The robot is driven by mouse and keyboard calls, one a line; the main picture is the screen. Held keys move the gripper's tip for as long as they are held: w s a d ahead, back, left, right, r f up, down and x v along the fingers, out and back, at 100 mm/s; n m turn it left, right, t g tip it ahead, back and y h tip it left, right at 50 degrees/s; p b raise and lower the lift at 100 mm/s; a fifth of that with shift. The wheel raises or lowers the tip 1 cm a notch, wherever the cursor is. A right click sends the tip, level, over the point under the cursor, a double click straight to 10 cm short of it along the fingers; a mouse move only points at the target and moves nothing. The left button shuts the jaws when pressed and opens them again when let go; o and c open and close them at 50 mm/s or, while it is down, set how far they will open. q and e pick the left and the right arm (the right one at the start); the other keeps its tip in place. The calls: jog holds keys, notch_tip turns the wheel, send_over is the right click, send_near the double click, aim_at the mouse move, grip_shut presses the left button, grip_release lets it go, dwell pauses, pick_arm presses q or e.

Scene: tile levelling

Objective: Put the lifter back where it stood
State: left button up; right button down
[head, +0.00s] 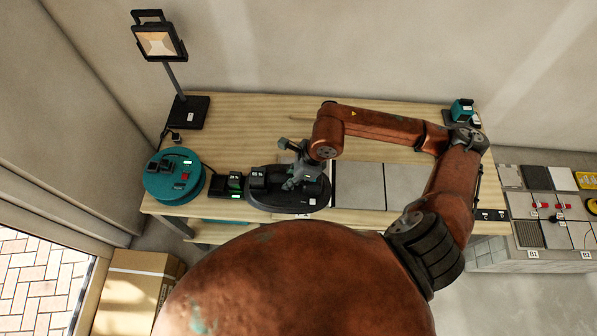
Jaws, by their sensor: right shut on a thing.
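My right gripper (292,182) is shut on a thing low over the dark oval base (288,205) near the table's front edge. This thing is probably the lifter; the gripper and wrist hide most of it, and its outline is hard to tell from the fingers. I cannot tell whether it touches the base. My left gripper is not in view.
A teal cable reel (174,175) and a lamp (160,42) stand left. Large grey tiles (358,186) lie right of the base. A teal device (462,110) stands far right.

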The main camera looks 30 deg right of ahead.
aim_at(284, 193)
jog(key=a+r, duration=0.1)
jog(key=s+a, duration=0.1)
jog(key=shift+s+a+r, duration=0.2)
jog(key=shift+a+r, duration=0.15)
jog(key=shift+r+p, duration=0.95)
jog(key=shift+r, duration=2)
